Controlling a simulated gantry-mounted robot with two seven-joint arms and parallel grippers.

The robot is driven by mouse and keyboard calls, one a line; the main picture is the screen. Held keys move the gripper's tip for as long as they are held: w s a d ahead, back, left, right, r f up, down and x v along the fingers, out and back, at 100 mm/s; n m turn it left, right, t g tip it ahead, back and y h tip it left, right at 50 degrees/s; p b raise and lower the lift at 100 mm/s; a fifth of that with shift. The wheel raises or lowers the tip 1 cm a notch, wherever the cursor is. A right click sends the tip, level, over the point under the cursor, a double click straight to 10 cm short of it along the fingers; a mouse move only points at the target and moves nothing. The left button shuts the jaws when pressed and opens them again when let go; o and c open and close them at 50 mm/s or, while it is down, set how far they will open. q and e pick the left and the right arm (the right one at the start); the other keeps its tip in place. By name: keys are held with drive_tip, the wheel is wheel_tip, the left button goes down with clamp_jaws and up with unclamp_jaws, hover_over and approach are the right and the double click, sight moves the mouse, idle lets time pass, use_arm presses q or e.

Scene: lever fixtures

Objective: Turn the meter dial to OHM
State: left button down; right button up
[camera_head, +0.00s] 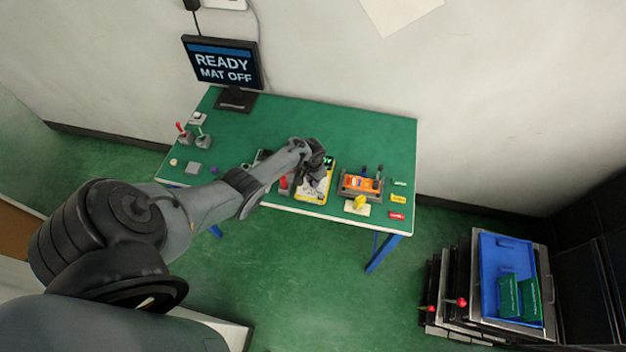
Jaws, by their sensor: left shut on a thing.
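The yellow-edged meter (313,191) lies on the green table, right of the middle of its front edge. A small lit green display shows at its upper right. My left arm reaches in from the left, and its gripper (317,170) is over the upper part of the meter, pointing down. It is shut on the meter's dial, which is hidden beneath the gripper. I cannot read the dial's setting or the display at this size. My right gripper is not in view.
An orange item (362,183) sits in a tray right of the meter, with a yellow thing (360,202) in front. Levers (183,134) stand at the table's left. A monitor (221,62) reads "READY MAT OFF". The table's back right is clear.

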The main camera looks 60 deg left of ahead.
use_arm(q)
drive_tip(key=c, duration=0.9)
unclamp_jaws()
drive_tip(key=shift+r, duration=0.15)
drive_tip(key=shift+r, duration=0.25)
drive_tip(key=shift+r+p, duration=1.95)
drive_tip(key=shift+r, duration=3.05)
